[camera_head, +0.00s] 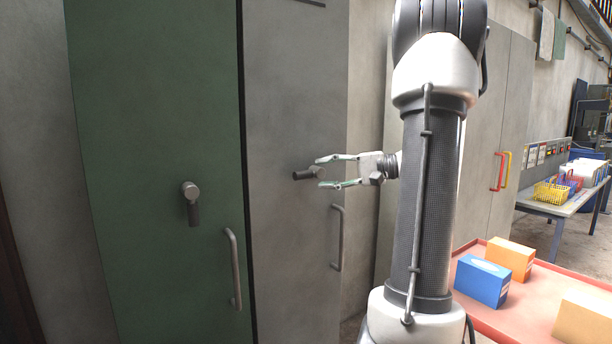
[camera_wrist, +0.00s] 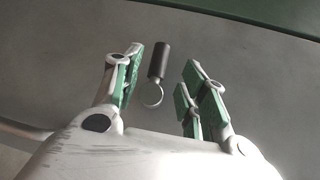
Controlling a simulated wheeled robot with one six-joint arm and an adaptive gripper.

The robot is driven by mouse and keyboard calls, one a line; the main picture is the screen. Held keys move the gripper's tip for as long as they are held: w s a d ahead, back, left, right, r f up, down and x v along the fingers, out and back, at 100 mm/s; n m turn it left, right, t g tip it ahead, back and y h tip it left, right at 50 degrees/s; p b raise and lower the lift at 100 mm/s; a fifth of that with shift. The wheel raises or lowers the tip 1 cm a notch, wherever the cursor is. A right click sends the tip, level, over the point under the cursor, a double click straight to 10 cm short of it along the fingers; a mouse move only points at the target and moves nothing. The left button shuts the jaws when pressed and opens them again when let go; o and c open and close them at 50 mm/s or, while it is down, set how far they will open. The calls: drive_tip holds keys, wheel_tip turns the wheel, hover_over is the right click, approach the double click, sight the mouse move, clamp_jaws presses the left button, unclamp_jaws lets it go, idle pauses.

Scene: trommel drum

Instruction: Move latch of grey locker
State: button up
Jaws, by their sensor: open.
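The grey locker (camera_head: 290,90) stands in the middle of the head view, beside the green locker. Its latch (camera_head: 304,175) is a short dark lever on a round pivot, lying about level and pointing left. My gripper (camera_head: 321,173) is open at the latch's pivot end. In the wrist view the latch (camera_wrist: 160,62) shows between the two green-padded fingers of my gripper (camera_wrist: 158,88), with a gap on each side. I cannot tell whether the fingertips touch the door. The grey locker's bar handle (camera_head: 339,238) is below the latch.
The green locker (camera_head: 150,120) stands at left with its own latch (camera_head: 191,203) hanging down and a bar handle (camera_head: 234,268). A red-topped table (camera_head: 535,305) with several boxes is at lower right. Another locker with red and yellow handles (camera_head: 501,171) stands behind my arm.

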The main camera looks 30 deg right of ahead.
sight(308, 175)
drive_tip(key=x, duration=0.5)
drive_tip(key=shift+w+a, duration=0.15)
clamp_jaws()
